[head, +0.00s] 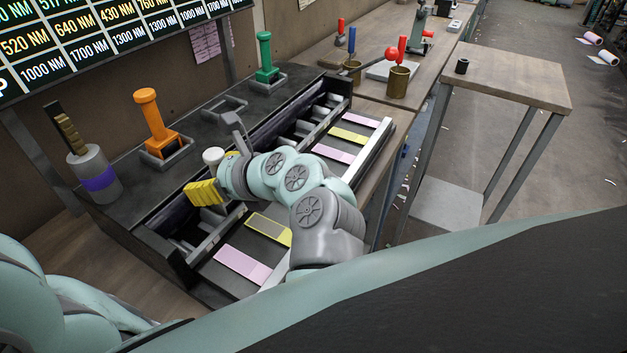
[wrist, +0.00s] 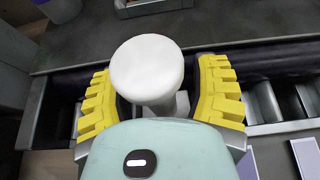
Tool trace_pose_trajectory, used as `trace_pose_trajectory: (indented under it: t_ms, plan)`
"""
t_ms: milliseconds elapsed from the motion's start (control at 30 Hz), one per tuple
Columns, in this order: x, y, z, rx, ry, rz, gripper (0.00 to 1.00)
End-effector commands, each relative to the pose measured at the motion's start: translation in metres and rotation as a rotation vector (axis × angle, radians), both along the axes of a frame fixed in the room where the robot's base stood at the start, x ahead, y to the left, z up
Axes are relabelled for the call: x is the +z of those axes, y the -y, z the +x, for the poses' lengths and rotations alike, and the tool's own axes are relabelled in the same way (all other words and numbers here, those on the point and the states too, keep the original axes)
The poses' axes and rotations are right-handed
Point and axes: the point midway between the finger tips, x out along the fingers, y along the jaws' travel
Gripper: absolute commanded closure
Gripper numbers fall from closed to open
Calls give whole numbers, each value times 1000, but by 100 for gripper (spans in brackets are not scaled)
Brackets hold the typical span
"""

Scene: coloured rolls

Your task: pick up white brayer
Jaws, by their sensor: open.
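The white brayer (head: 213,156) shows in the head view as a pale round handle end beside my gripper, over the front part of the dark rack. In the wrist view the white brayer (wrist: 147,66) stands with its round end towards the camera, between the two yellow fingers. My gripper (head: 216,172) is open, with one yellow finger on each side of the handle. In the wrist view my gripper (wrist: 158,75) shows gaps between fingers and handle. The brayer's lower part is hidden by its own end and my gripper's body.
An orange brayer (head: 150,112) and a green brayer (head: 265,55) stand in holders on the dark rack. A grey cylinder with a purple band (head: 95,175) stands at the left. An empty holder (head: 222,108) lies between. Pink and yellow plates (head: 243,264) line the front.

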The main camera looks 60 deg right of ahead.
Motion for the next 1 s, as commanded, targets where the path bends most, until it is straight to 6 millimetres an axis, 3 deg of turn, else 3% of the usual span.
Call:
trace_pose_trajectory:
  t_ms: [67, 567, 1000]
  plan:
    - [0, 0, 0, 0, 0, 0, 48]
    - [0, 0, -1, -1, 0, 0, 100]
    - [0, 0, -1, -1, 1, 1, 100]
